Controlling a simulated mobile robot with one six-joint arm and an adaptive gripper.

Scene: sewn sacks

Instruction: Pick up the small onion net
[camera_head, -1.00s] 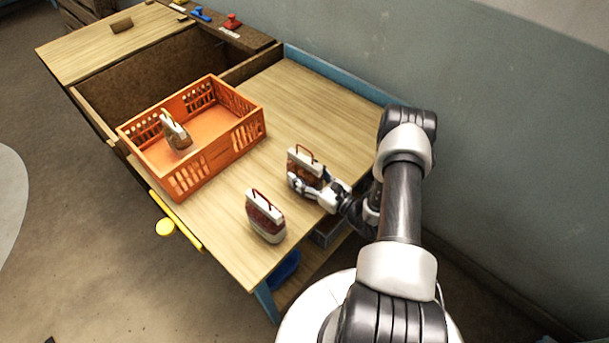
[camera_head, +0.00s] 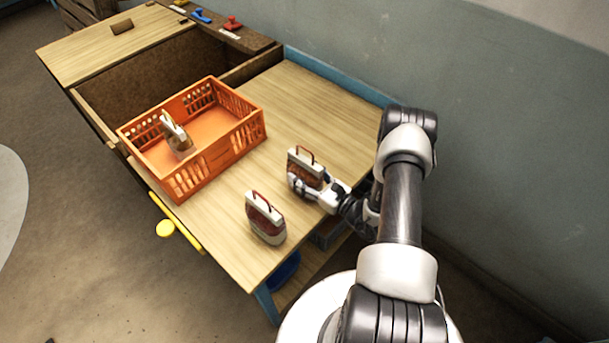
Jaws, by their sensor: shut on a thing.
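A small net sack (camera_head: 305,163) with a pale top band, a dark red handle and brown contents stands on the wooden table. My gripper (camera_head: 302,184) is at its lower near side, shut on it. The fingers hide part of its lower body. A second, similar sack (camera_head: 266,217) with a red handle and reddish contents stands apart near the table's front edge. A third sack (camera_head: 178,138) with a pale top and tan contents stands inside the orange crate. I cannot tell from labels which one holds onions.
The orange crate (camera_head: 213,156) stands on the left part of the table (camera_head: 325,110). Bare table lies behind the held sack and between it and the crate. A wall (camera_head: 500,130) runs along the right. Blue and red stamp-like objects (camera_head: 232,23) sit on the far ledge.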

